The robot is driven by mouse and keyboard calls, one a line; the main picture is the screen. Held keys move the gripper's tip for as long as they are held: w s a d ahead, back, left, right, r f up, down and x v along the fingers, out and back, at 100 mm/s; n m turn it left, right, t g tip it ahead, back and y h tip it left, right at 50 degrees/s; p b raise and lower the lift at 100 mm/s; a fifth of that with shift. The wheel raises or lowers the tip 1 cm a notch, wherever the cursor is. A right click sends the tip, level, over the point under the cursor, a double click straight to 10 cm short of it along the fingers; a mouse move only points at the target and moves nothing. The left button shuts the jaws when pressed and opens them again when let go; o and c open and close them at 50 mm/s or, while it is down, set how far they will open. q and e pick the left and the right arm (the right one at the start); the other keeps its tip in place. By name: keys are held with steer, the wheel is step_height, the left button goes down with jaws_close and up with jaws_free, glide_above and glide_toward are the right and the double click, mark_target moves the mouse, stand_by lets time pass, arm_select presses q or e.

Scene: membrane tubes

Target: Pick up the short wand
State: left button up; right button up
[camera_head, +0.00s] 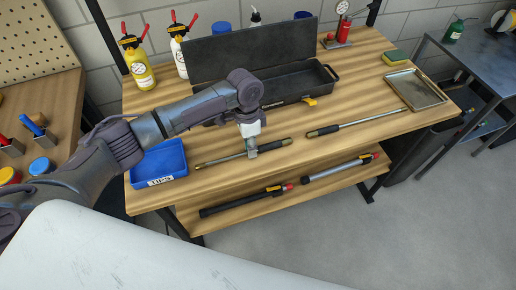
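Two thin wands with dark handles lie on the wooden table. The nearer wand (225,159) lies left of centre, its handle to the right and its brass-coloured tip to the left. The other wand (365,121) lies to the right, its handle at its left end. They look close in length, and I cannot tell surely which is the short one. My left gripper (252,153) points down at the middle of the nearer wand and covers part of it. Whether its fingers are closed around the wand is too small to tell. My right gripper is not in view.
A blue bin (160,164) stands left of the nearer wand. An open black toolbox (290,86) is behind my gripper. A metal tray (415,90) and a sponge (395,57) are at the right. Two tubes, one black (235,204) and one grey (335,170), lie on the lower shelf.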

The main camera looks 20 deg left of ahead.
arm_select(q)
jaws_close()
steer(key=shift+r, duration=0.1)
steer(key=shift+w+r, duration=0.1)
steer(key=shift+r, duration=0.4)
step_height(320, 180, up, 3)
steer(key=shift+f+b, duration=0.1)
steer(key=shift+b, duration=0.3)
steer(key=s+d+r, duration=0.7)
steer(key=s, duration=0.2)
steer(key=shift+d+b, duration=0.25)
steer(key=shift+b, duration=0.1)
